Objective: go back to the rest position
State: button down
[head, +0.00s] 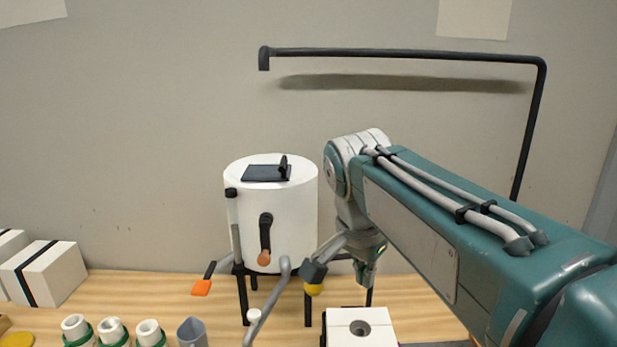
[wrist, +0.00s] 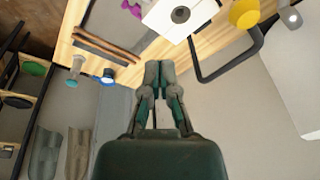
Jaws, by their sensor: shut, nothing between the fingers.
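My gripper (wrist: 159,72) is shut and empty in the wrist view, its two fingertips together. The same block shows at the top of the wrist view (wrist: 176,16). My arm reaches in from the right of the head view and hides part of the table and wall.
A black bent pipe (head: 420,53) stands above and behind my arm. Levers with an orange tip (head: 202,288) and a yellow knob (head: 314,289) stick out by the cylinder. White cups with green rings (head: 111,331), a grey jug (head: 191,333) and white boxes (head: 48,274) stand left.

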jog(key=s+d+f+n+t, duration=0.1)
jog(key=s+d+f+n, duration=0.2)
jog(key=s+f, duration=0.3)
jog(key=s+d+f+n+t+y, duration=0.1)
jog(key=s+d+f+n+t, duration=0.1)
jog(key=s+d+f+n, duration=0.2)
jog(key=s+f+n, duration=0.2)
jog(key=s, duration=0.2)
jog(key=shift+s+y, duration=0.3)
jog(key=shift+a, duration=0.25)
jog(key=shift+d, duration=0.2)
